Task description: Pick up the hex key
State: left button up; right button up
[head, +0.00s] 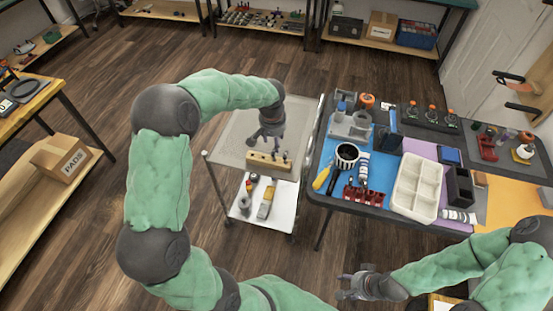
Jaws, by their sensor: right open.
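I cannot make out the hex key for certain at this size. A wooden block (262,164) with small dark pieces along its top lies on the upper shelf of a cart (232,128). My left gripper (269,147) points down just above or behind the block. Its fingers are too small and dark to tell their opening, or whether they touch anything. My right gripper (345,285) is open, low in front of the tool table, pointing left, with nothing seen between its fingers.
The tool table (330,185) right of the cart holds a white divided tray (416,187), a yellow-handled screwdriver (321,178), red parts (364,194) and a black cup (346,155). The cart's lower shelf (275,212) holds small items. Open floor lies left of the cart.

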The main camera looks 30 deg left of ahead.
pick_arm(q)
jog(key=f, duration=0.3)
jog(key=shift+w+a+b, duration=0.1)
jog(key=shift+w+b, duration=0.15)
jog(key=shift+b, duration=0.1)
jog(key=f+b, duration=0.2)
jog(key=f, duration=0.3)
jog(key=shift+w, duration=0.2)
grip_shut()
